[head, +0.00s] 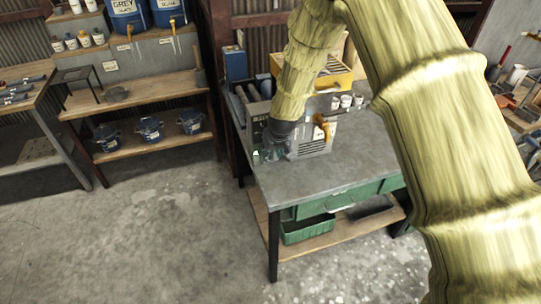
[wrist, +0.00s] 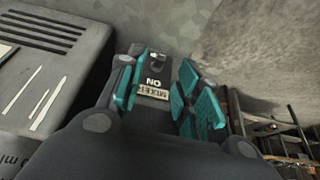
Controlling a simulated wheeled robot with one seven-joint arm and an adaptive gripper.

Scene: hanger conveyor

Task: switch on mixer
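In the wrist view a small dark switch plate (wrist: 157,62) carries a label (wrist: 153,91) reading "MIXER" and "ON", upside down. It shows between the teal finger pads of my gripper (wrist: 160,94). The fingers are apart, with nothing held between them. The switch is hidden by my gripper there. I cannot tell whether the fingers touch the plate, or the switch's position.
A slotted grey housing (wrist: 40,60) stands close to the left of the fingers in the wrist view. White cups (head: 346,101) and a yellow box (head: 336,77) stand farther back on the bench. A green bin (head: 308,229) sits below. The floor (head: 150,235) at left is clear.

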